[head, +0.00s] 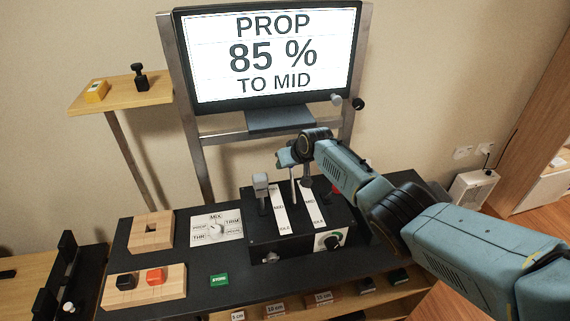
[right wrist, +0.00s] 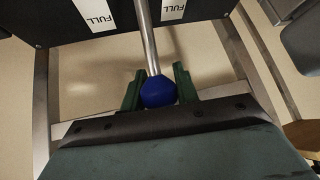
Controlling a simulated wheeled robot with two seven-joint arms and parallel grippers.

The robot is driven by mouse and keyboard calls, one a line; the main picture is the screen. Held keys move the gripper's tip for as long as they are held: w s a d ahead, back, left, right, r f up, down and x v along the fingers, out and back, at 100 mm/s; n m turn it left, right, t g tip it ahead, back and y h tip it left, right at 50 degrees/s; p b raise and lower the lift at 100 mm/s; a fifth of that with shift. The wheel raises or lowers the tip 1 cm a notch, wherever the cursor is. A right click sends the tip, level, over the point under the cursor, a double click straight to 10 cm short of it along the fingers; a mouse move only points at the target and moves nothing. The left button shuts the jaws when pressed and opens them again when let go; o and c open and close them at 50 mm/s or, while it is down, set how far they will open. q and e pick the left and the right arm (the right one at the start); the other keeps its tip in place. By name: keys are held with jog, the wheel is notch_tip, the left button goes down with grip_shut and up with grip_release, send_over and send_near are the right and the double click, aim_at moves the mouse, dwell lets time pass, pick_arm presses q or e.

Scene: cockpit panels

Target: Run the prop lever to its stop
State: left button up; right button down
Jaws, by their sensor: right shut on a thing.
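The prop lever's blue knob (right wrist: 158,92) sits between the green fingers of my right gripper (right wrist: 157,82), which is shut on it. The lever's metal shaft (right wrist: 147,40) runs from the knob towards the panel. In the head view my right gripper (head: 289,157) is above the black lever box (head: 284,240), with a shaft (head: 293,186) below it. The knob is hidden there by the gripper. The monitor (head: 274,54) reads "PROP 85 % TO MID". My left gripper is not in view.
A grey-handled lever (head: 261,183) stands left of the held one. A red knob (head: 336,190) is partly hidden by my right arm.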

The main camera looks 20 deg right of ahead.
jog(key=shift+s+f, duration=0.15)
jog(key=shift+f, duration=0.1)
jog(key=c, duration=1.3)
grip_release()
jog(key=shift+o, duration=1.2)
jog(key=shift+r, duration=0.15)
jog(key=shift+s+d+r+p, duration=0.1)
jog(key=shift+s+r+p, duration=0.05)
jog(key=shift+r+p, duration=0.25)
jog(key=p+v, duration=0.2)
jog(key=v, duration=1)
jog(key=shift+s, duration=0.15)
